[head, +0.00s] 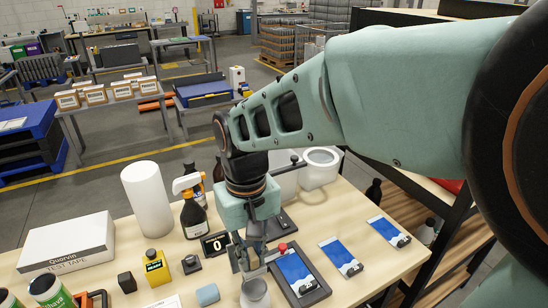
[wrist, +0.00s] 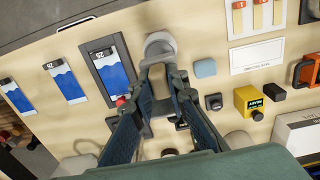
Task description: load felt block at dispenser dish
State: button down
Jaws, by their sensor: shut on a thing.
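My gripper (head: 252,258) points down over the front of the table, at the dispenser dish. It also shows in the wrist view (wrist: 158,82), with its fingertips close around a small tan-grey piece, seemingly the felt block (wrist: 157,74); the fingers hide most of it. The dispenser dish (head: 255,296) is a round grey cup just below and in front of the fingertips. In the wrist view the dish (wrist: 160,42) lies right beyond the fingertips. Whether the block touches the dish, I cannot tell.
A light blue block (head: 207,294) lies left of the dish. A dark tray (head: 317,283) with a blue-and-white card and a red knob stands close on the right. A yellow box (head: 156,268), a small counter display (head: 215,245) and a spray bottle (head: 193,215) stand left.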

aim_at(253, 271)
jog(key=shift+f+b, duration=2)
jog(key=shift+f, duration=0.75)
jog(key=shift+f+b, duration=0.8)
jog(key=shift+f, duration=0.3)
jog(key=shift+r, duration=0.1)
notch_tip(253, 271, up, 7)
jog(key=p, duration=0.5)
jog(key=shift+p, duration=0.4)
jog(key=shift+s, duration=0.15)
